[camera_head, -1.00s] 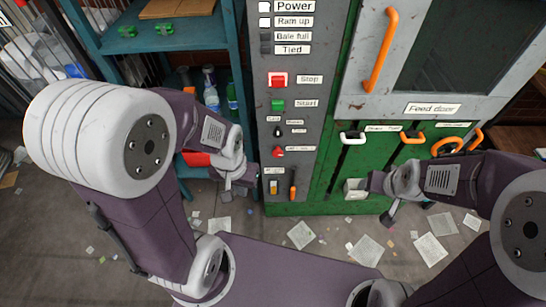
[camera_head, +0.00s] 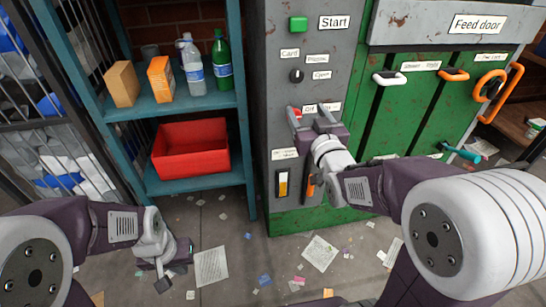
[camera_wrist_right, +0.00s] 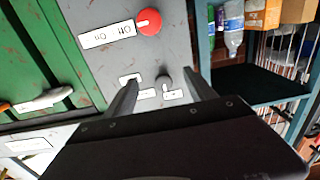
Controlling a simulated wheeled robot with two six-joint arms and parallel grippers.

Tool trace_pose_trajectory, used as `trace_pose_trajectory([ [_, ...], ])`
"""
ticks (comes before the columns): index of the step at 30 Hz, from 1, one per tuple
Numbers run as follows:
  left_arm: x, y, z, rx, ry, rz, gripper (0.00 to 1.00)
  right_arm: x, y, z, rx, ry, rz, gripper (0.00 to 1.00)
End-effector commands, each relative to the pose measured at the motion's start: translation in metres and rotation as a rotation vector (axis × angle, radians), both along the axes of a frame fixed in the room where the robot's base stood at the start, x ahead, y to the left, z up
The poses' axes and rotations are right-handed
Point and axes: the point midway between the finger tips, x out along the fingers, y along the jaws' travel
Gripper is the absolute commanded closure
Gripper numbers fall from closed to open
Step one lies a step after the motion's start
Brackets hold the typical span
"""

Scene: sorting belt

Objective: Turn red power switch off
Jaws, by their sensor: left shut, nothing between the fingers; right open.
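The red power switch is a round red knob (camera_wrist_right: 149,22) with a pale mark on its face, beside an On/Off label (camera_wrist_right: 107,35) in the right wrist view. In the head view only a bit of red (camera_head: 297,112) shows by a finger of my right gripper. My right gripper (camera_head: 307,112) is open in front of the grey panel, with nothing between its fingers. In the wrist view its fingertips (camera_wrist_right: 161,77) are apart from the red knob, over the area of a small dark knob (camera_wrist_right: 163,83). My left gripper (camera_head: 176,266) is shut and empty, low at the left.
A green Start button (camera_head: 298,24) sits higher on the panel (camera_head: 275,55). Green doors with handles (camera_head: 390,78) are to the right. A teal shelf (camera_head: 242,120) with bottles and a red bin (camera_head: 191,147) stands left. Papers litter the floor.

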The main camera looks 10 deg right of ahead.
Motion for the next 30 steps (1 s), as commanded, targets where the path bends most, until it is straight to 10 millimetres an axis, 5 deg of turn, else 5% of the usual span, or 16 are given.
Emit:
trace_pose_trajectory([
  [1,0.000,0.000,-0.046,0.000,0.000,0.000,1.00,0.000,-0.001,-0.045,0.000,-0.004,-0.002,0.36],
  [6,0.000,0.000,-0.081,0.000,-0.001,0.000,1.00,0.000,-0.002,-0.078,0.000,-0.006,-0.005,0.36],
  [14,0.000,0.000,-0.081,0.000,-0.001,0.000,1.00,0.002,-0.002,-0.078,0.000,-0.004,-0.005,0.36],
  [30,0.000,0.000,-0.103,0.000,-0.001,0.000,1.00,0.088,0.001,-0.079,0.000,-0.003,-0.005,0.36],
])
